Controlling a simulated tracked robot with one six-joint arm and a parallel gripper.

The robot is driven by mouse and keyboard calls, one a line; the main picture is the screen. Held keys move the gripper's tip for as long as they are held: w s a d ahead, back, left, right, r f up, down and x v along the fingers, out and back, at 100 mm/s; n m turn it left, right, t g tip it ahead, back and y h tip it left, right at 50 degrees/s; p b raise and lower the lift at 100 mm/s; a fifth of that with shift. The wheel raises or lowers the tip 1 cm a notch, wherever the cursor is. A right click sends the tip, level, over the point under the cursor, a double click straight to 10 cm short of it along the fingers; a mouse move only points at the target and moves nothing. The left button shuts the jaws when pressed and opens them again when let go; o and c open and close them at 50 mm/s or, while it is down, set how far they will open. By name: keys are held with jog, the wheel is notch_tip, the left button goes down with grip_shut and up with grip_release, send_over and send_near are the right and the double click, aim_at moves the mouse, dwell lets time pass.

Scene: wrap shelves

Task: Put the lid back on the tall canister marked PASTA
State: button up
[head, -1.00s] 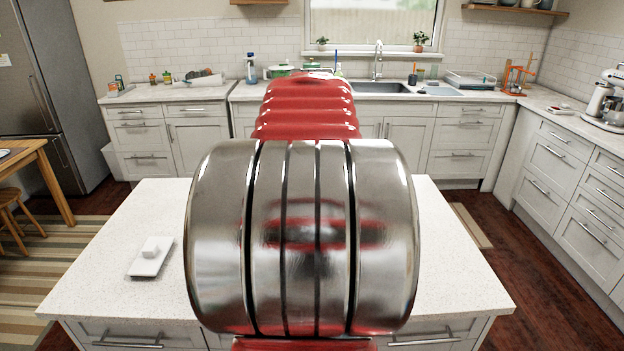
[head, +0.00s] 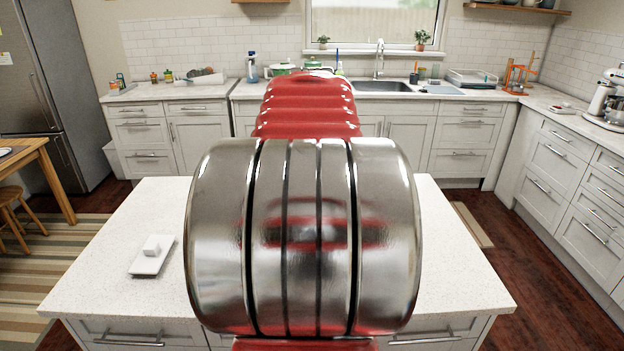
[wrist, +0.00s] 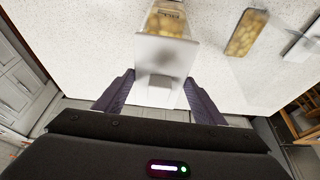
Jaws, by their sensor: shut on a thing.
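In the wrist view, my gripper (wrist: 160,92) has one dark finger on each side of a pale square lid with a raised block-like knob (wrist: 167,84), and is shut on the lid. Just past the lid, partly covered by it, is a clear canister (wrist: 167,20) with yellowish contents. I cannot tell whether the lid touches it. A second clear container (wrist: 247,33) with similar contents is to the right. No PASTA marking is readable. In the head view my own arm hides the gripper, the lid and the canisters.
The white island top (head: 90,260) is under the work. A white dish with a white block (head: 152,255) lies on its left part. A pale object (wrist: 303,42) shows at the right of the wrist view. The island's visible left and right parts are otherwise clear.

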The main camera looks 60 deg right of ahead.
jog(key=shift+f, duration=0.65)
dwell(0.9)
jog(key=o, duration=1.2)
jog(key=shift+c, duration=0.2)
jog(key=shift+o, duration=0.6)
jog(key=shift+o, duration=1.3)
jog(key=shift+w, duration=0.1)
jog(key=shift+r, duration=3.5)
jog(key=shift+w, duration=0.1)
